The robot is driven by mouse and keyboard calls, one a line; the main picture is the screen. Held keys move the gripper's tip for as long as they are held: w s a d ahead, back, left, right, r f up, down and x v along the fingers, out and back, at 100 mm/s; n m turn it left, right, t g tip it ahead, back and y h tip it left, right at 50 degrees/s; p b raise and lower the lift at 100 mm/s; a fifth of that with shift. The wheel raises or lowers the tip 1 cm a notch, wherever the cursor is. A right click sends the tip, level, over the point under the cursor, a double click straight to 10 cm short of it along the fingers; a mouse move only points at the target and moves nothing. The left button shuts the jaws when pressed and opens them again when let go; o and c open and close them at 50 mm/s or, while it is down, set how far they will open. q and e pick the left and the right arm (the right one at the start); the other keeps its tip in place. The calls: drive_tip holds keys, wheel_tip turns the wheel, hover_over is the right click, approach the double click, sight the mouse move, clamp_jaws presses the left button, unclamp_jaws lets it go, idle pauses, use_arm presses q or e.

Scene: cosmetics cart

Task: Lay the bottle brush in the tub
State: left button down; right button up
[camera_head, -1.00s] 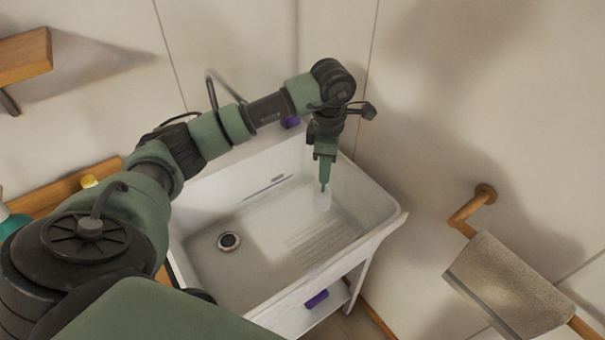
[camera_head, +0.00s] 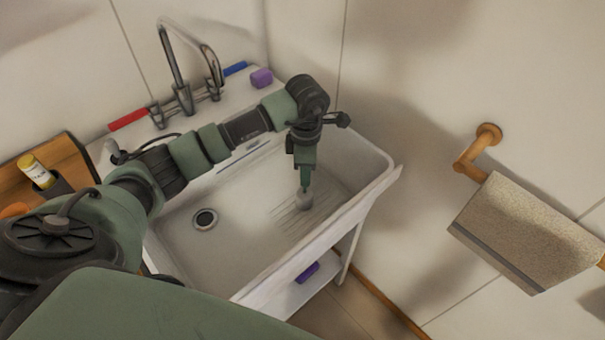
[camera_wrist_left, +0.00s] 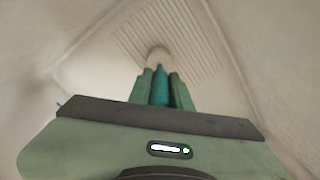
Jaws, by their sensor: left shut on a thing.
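The white tub (camera_head: 250,262) is a sink basin with a round drain and a ribbed patch on its floor. My left gripper (camera_head: 305,180) points down inside the basin, over its right part. It is shut on the bottle brush (camera_head: 304,200), whose pale head hangs below the fingers near the ribbed floor. In the left wrist view the brush's teal handle (camera_wrist_left: 160,88) sits between the fingers (camera_wrist_left: 161,90), with the pale head (camera_wrist_left: 158,56) beyond. I cannot tell whether the head touches the floor. My right gripper is not in view.
A metal faucet (camera_head: 186,95) stands at the basin's back edge, with a red item (camera_head: 128,120), a blue item (camera_head: 235,69) and a purple item (camera_head: 261,78) beside it. A yellow-capped bottle (camera_head: 37,172) stands left.

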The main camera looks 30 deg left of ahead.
use_arm(q)
drive_tip(key=shift+s+d+f, duration=0.1)
drive_tip(key=shift+f, duration=0.05)
drive_tip(key=c, duration=1.3)
unclamp_jaws()
wheel_tip(320, 180, up, 13)
drive_tip(key=p, duration=0.7)
drive_tip(key=shift+f, duration=0.2)
